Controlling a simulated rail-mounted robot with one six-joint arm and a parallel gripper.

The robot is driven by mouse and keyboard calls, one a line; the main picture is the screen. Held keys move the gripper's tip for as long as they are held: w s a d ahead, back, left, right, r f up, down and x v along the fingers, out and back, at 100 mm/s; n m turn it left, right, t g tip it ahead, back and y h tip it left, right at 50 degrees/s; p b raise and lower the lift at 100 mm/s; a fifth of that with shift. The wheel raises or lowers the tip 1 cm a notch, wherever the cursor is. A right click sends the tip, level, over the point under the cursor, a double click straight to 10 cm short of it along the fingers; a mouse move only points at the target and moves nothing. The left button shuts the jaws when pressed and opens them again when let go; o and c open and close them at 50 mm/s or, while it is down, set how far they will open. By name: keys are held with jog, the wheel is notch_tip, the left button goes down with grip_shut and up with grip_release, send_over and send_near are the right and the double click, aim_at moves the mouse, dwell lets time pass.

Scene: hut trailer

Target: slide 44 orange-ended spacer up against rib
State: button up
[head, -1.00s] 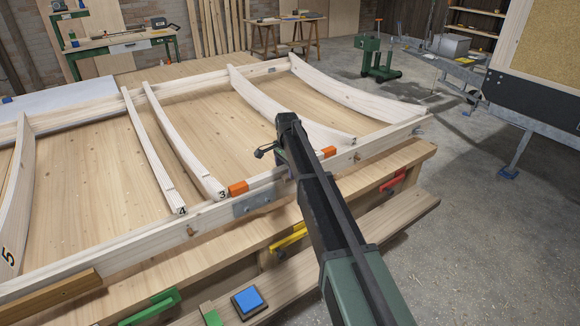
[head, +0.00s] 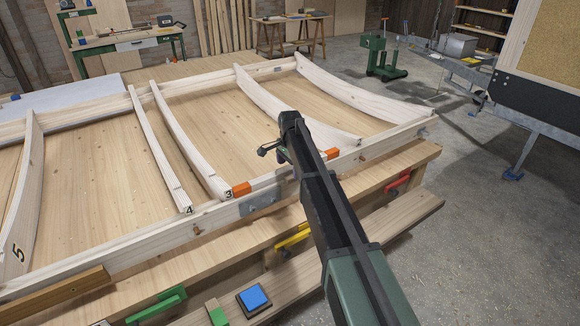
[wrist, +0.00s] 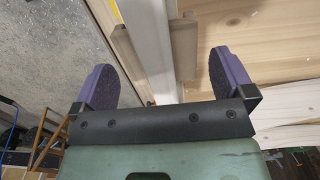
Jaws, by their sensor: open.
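The orange-ended spacer lies along the inner side of the front rail. Its left orange end (head: 241,189) is close to the foot of the rib marked 3 (head: 215,184); I cannot tell whether they touch. Its right orange end (head: 332,153) shows just right of my arm, which hides its middle. The rib marked 4 (head: 180,190) stands left of rib 3. In the wrist view my gripper (wrist: 163,84) is open, its purple fingers apart with a pale rail (wrist: 153,50) running between and beyond them. No orange shows there.
The front rail (head: 130,244) carries a grey metal plate (head: 258,204). Green (head: 160,305), yellow (head: 293,237) and red (head: 398,184) clamps or handles sit along the bench front. The rib marked 5 (head: 25,200) stands at far left. Bare boards lie between the ribs.

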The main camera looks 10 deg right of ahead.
aim_at(290, 167)
notch_tip(290, 167, up, 10)
jog(key=p, duration=0.8)
jog(key=shift+f, duration=0.25)
jog(key=s+d+n, duration=0.2)
jog(key=s+n, duration=1.1)
jog(key=s, duration=2.4)
jog(key=shift+s, duration=0.25)
